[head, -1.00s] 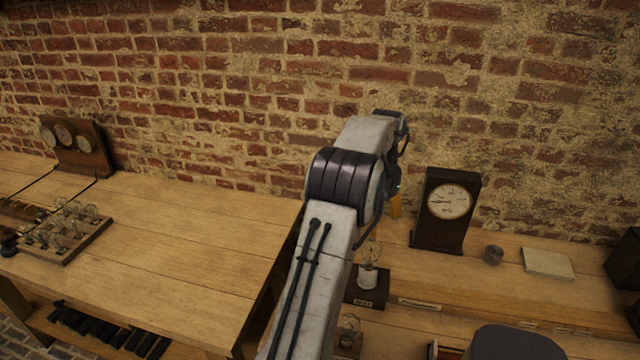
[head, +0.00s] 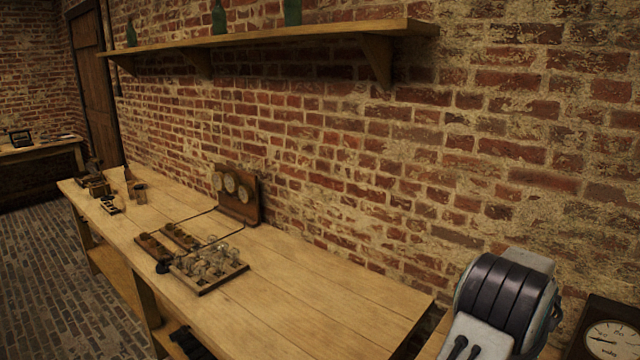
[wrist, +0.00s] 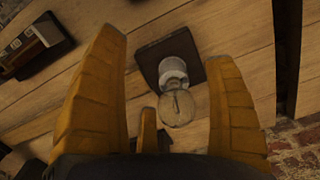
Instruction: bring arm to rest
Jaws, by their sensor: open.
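My gripper (wrist: 168,95) shows in the wrist view with its yellow fingers spread wide apart, and nothing is held between them. Beyond the fingers, a glass bulb (wrist: 176,106) on a white socket (wrist: 173,70) stands on a dark square base (wrist: 146,54) on the wooden bench. The fingertips look apart from it. In the head view only part of my arm shows at the lower right; the gripper is out of that picture.
A long wooden bench (head: 300,296) runs along the brick wall, holding a rack of bulbs (head: 209,268) and a three-dial panel (head: 236,193). A shelf with bottles (head: 290,36) hangs above. The bench's near right part is bare.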

